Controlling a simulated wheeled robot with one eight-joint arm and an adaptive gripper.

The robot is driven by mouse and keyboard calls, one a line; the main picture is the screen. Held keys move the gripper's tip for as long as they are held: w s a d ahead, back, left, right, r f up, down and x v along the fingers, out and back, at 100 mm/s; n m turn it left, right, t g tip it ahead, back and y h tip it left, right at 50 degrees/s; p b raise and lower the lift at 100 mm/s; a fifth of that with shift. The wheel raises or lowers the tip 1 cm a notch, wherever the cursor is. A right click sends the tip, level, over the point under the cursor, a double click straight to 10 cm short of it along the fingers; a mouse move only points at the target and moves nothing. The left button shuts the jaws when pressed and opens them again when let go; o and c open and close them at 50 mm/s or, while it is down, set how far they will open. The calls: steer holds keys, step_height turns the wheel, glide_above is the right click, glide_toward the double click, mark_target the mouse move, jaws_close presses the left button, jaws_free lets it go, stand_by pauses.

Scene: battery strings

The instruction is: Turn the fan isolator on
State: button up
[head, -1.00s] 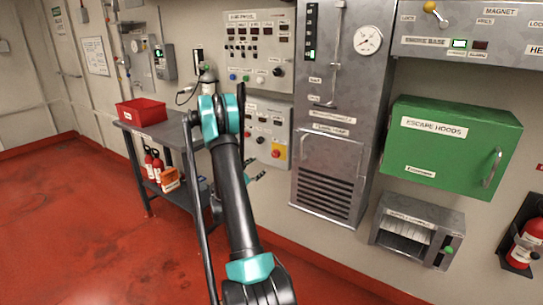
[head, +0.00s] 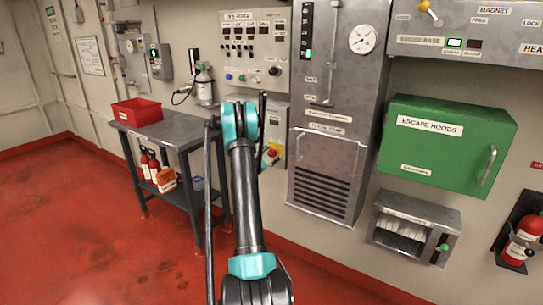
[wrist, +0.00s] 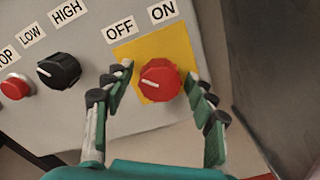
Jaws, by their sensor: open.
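The fan isolator is a red rotary knob (wrist: 161,82) on a yellow plate (wrist: 127,50), with OFF and ON labels above it in the wrist view. In the head view the red knob (head: 271,152) shows just right of my arm. My gripper (wrist: 160,74) is open in the wrist view, with one finger on each side of the knob. I cannot tell whether either finger touches it.
On the same panel, a black LOW/HIGH knob (wrist: 60,71) and a red button (wrist: 15,87) lie left of the isolator. A tall grey cabinet (head: 330,150) stands close on the right. A table (head: 175,132) with a red bin (head: 138,111) stands on the left.

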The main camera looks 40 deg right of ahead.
steer(key=c, duration=1.2)
steer(key=shift+o, duration=0.2)
steer(key=shift+m, duration=0.4)
steer(key=m, duration=0.3)
steer(key=shift+m, duration=0.4)
steer(key=m, duration=0.9)
steer(key=shift+r, duration=0.1)
steer(key=m, duration=0.4)
steer(key=shift+m, duration=0.3)
